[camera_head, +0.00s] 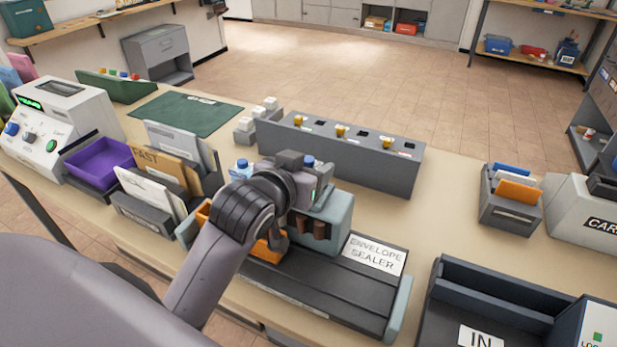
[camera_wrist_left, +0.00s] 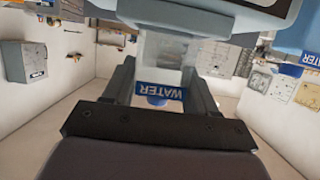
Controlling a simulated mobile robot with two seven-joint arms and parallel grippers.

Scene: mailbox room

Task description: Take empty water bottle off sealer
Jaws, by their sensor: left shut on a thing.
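The envelope sealer (camera_head: 330,285) is a dark, low machine with a teal-grey housing (camera_head: 338,215) and a white name sign. My left gripper (camera_head: 303,172) is at the top of the housing in the head view. In the left wrist view its two fingers (camera_wrist_left: 162,75) are shut on a clear water bottle (camera_wrist_left: 163,52) with a blue WATER label. In the head view only a blue cap (camera_head: 309,160) shows beside the gripper; the bottle's body is hidden there. I cannot tell whether the bottle still touches the housing. My right gripper is not in view.
Another clear, blue-capped bottle (camera_head: 241,169) stands left of the gripper. A grey block with several sockets (camera_head: 340,150) stands behind the sealer. An envelope rack (camera_head: 160,205) is at left, an IN tray (camera_head: 500,300) at right. Bare counter (camera_head: 445,210) lies right of the sealer.

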